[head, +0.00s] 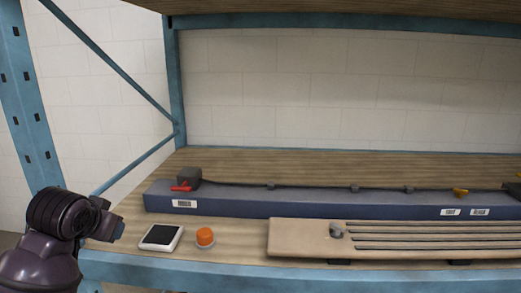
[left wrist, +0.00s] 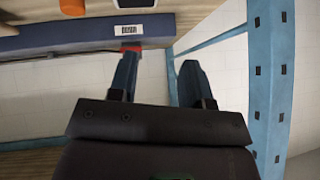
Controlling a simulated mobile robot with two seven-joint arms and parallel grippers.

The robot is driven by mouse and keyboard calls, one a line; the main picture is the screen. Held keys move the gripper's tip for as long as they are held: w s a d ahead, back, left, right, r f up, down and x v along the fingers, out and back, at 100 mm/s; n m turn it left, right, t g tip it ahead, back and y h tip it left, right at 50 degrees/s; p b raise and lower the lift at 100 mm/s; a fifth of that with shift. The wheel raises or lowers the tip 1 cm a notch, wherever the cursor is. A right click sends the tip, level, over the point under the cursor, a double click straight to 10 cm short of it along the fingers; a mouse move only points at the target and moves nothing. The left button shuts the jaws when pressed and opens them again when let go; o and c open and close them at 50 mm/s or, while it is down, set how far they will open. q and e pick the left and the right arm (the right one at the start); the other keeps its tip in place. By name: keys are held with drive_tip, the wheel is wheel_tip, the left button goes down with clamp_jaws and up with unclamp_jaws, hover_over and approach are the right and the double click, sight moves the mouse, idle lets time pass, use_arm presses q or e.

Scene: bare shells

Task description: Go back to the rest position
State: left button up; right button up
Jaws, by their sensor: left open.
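My left arm comes in at the lower left of the head view, and its gripper (head: 118,230) hangs beside the left end of the shelf. In the left wrist view the gripper's two dark fingers (left wrist: 158,60) stand apart with nothing between them. A red lever (head: 181,188) sits on a dark block (head: 189,176) at the left end of a long blue-grey bar (head: 330,207). In the left wrist view the red lever (left wrist: 131,47) shows just beyond one fingertip; I cannot tell the gap. My right gripper is out of view.
On the wooden shelf, a white device with a black screen (head: 161,237) and an orange button (head: 205,236) stand near the front. A grooved board (head: 300,238) lies to their right. Blue rack posts (head: 175,80) and a diagonal brace (head: 110,62) stand close to my left arm.

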use_arm(q)
drive_tip(key=s+d+f+g, duration=0.3)
drive_tip(key=s+f, duration=1.2)
drive_tip(key=f, duration=0.2)
drive_tip(key=s+d+f+n+g, duration=0.1)
drive_tip(key=s+f, duration=0.2)
drive_tip(key=s, duration=0.5)
drive_tip(key=s+d+f+n+g, duration=0.15)
drive_tip(key=s+f, duration=0.25)
drive_tip(key=s, duration=0.5)
drive_tip(key=w+f+m+t+h, duration=0.1)
drive_tip(key=w+f+t, duration=0.7)
drive_tip(key=f, duration=0.2)
drive_tip(key=shift+m, duration=0.35)
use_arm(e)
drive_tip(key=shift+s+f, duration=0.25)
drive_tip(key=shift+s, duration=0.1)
use_arm(q)
drive_tip(key=shift+w, duration=0.1)
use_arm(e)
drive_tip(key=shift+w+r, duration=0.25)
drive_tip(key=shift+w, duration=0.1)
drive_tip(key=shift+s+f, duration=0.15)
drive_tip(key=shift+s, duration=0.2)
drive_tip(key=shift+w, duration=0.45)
